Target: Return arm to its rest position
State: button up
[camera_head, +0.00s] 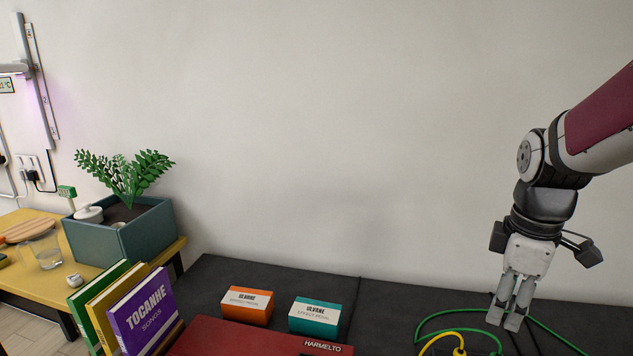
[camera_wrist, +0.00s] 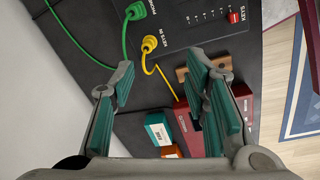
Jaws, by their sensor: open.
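My gripper (camera_head: 508,316) hangs at the right of the head view, pointing down above the dark table top, with my arm reaching in from the right edge. In the wrist view my gripper (camera_wrist: 165,85) shows its two teal-padded fingers spread apart with nothing between the pads. Past the fingers lie a yellow cable (camera_wrist: 163,80) and a green cable (camera_wrist: 83,52). Their plugs sit at a dark panel (camera_wrist: 205,40) lettered KEYS and KEYS IN. The gripper appears clear of the cables, though its exact height cannot be told.
A red HARMELTO case (camera_head: 240,340), an orange box (camera_head: 247,304) and a teal box (camera_head: 315,314) lie on the dark table (camera_head: 400,295). Upright books (camera_head: 140,310) stand left of them. A planter (camera_head: 125,238) stands on the yellow table. The wall space above is clear.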

jog(key=s+a+r+m+t+p, duration=0.1)
jog(key=s+a+r+m+p, duration=0.2)
jog(key=s, duration=0.6)
jog(key=s+a+r+m+t+p, duration=0.2)
jog(key=s+a+r+m, duration=0.5)
jog(key=s+a+r, duration=0.1)
jog(key=shift+s+a+m+y+p, duration=0.35)
jog(key=shift+s+a, duration=0.25)
jog(key=shift+a, duration=0.25)
jog(key=shift+d+r, duration=0.1)
jog(key=shift+d, duration=0.05)
